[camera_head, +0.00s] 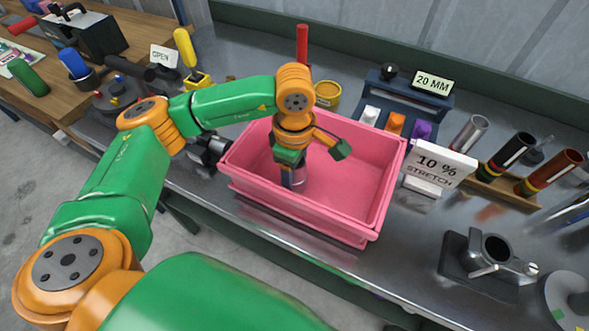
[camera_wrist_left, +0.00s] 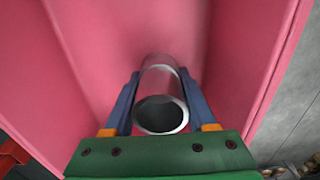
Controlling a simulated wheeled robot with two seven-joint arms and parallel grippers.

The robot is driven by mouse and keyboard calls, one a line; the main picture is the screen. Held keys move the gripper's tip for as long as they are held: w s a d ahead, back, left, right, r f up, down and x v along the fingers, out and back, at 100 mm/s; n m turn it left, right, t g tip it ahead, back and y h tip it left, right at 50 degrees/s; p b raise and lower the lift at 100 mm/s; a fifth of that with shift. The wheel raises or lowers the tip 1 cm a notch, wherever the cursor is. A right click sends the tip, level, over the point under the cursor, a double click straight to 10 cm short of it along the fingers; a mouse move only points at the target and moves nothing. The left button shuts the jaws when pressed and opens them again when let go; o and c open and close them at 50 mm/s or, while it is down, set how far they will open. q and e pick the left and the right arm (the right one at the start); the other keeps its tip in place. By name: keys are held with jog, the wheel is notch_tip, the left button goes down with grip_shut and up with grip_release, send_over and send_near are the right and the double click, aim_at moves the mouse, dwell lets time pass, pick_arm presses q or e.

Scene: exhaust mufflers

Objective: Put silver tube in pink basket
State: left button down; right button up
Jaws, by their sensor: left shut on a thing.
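The pink basket (camera_head: 350,190) stands on the metal bench in the middle of the head view. Its pink walls (camera_wrist_left: 240,50) fill most of the left wrist view. My left gripper (camera_head: 291,170) is down inside the basket, towards its left part. It is shut on the silver tube (camera_wrist_left: 160,85), with one finger on each side of it. In the head view a short length of the silver tube (camera_head: 297,177) shows below the gripper, inside the basket. I cannot tell whether the tube touches the basket floor. My right gripper is not in view.
Another silvery tube (camera_head: 468,134) stands in a rack right of the basket, beside dark and brown tubes. A "10 % STRETCH" sign (camera_head: 441,163) stands close to the basket's right side. A black clamp (camera_head: 488,262) is at the front right. A red rod (camera_head: 302,45) stands behind the basket.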

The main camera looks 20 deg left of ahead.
pick_arm(q)
jog(key=shift+f+b, duration=0.2)
jog(key=shift+b, duration=0.1)
jog(key=shift+c, duration=1.1)
grip_release()
jog(key=shift+r, duration=0.1)
notch_tip(320, 180, up, 12)
jog(key=shift+d+r, duration=0.1)
jog(key=shift+r, duration=0.1)
